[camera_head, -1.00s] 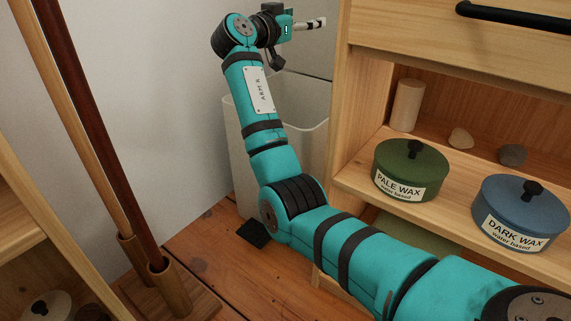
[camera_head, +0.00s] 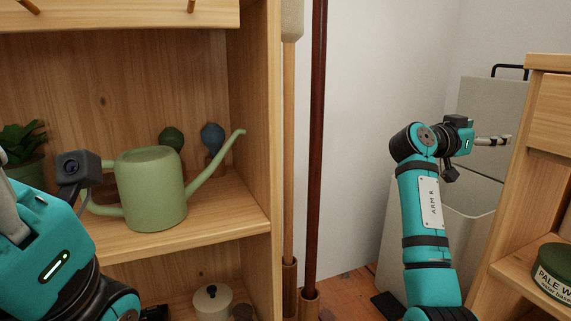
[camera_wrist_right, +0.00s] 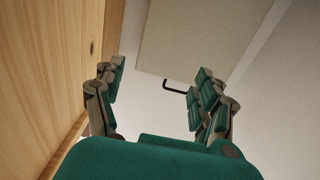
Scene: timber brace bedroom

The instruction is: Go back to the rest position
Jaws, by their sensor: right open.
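My right gripper (camera_head: 494,141) is at the end of the raised teal right arm at the right of the head view, above a pale bin and pointing right. In the right wrist view its two fingers (camera_wrist_right: 158,100) stand wide apart with nothing between them. Part of my left arm's teal wrist (camera_head: 45,245) shows at the left edge, in front of a shelf unit and near a green watering can (camera_head: 150,188). The left fingers are mostly cut off by the frame, so their opening is unclear.
A pale bin (camera_head: 468,235) stands below the right gripper, with a light panel with a black handle (camera_head: 510,72) behind. A wooden cabinet (camera_head: 545,115) is close on the right. Two upright poles (camera_head: 317,150) stand between it and the left shelf unit (camera_head: 262,130).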

